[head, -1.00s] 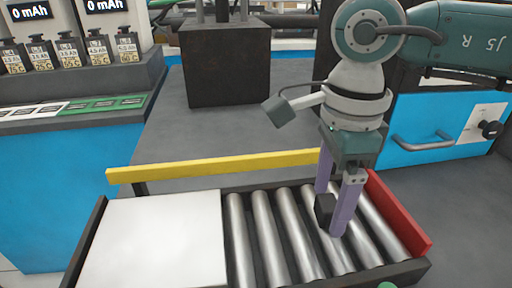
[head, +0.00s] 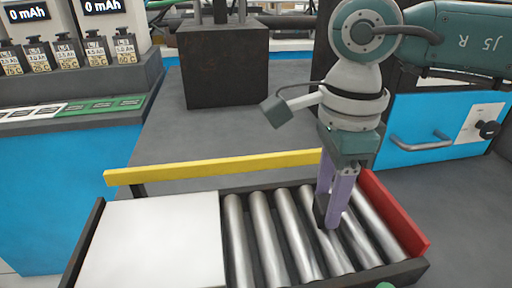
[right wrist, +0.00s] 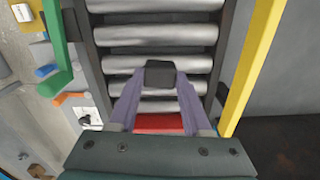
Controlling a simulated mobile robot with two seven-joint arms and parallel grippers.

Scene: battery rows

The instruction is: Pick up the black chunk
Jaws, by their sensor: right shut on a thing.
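The black chunk (head: 320,211) is a small dark block at the rollers, between the fingertips of my right gripper (head: 329,221). The purple fingers point down and are shut on it. In the head view the fingers hide part of the chunk. The right wrist view shows the chunk (right wrist: 160,74) held between the two fingertips (right wrist: 160,82), over the metal rollers. I cannot tell whether it still touches the rollers. My left gripper is not in view.
The roller conveyor (head: 290,235) has a white panel (head: 150,240) at its left and a red end wall (head: 395,215) at its right. A yellow bar (head: 215,167) runs behind it. A dark block (head: 227,68) stands farther back.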

